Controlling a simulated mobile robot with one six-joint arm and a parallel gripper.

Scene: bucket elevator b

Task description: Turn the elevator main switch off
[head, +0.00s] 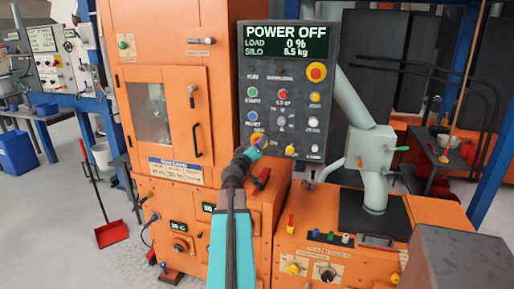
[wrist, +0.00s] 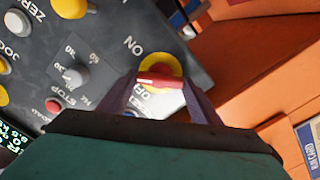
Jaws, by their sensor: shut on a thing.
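The main switch is a red handle on a yellow disc (wrist: 160,72) at a corner of the dark control panel (head: 290,40). In the wrist view the red handle (wrist: 160,81) lies across the picture between my two purple fingers, its left end close to the OFF label; the ON label is farther up the panel. My gripper (wrist: 161,88) is shut on this handle. In the head view my gripper (head: 257,147) is at the panel's lower left and covers most of the switch. The panel's display (head: 289,41) reads POWER OFF, load 0 %.
Several buttons and knobs sit close to the switch, with a red emergency button (head: 316,72) higher up. An orange machine cabinet (head: 165,60) stands left of the panel. A grey-green pipe housing (head: 370,148) is to the right. A red dustpan (head: 111,234) stands on the floor at left.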

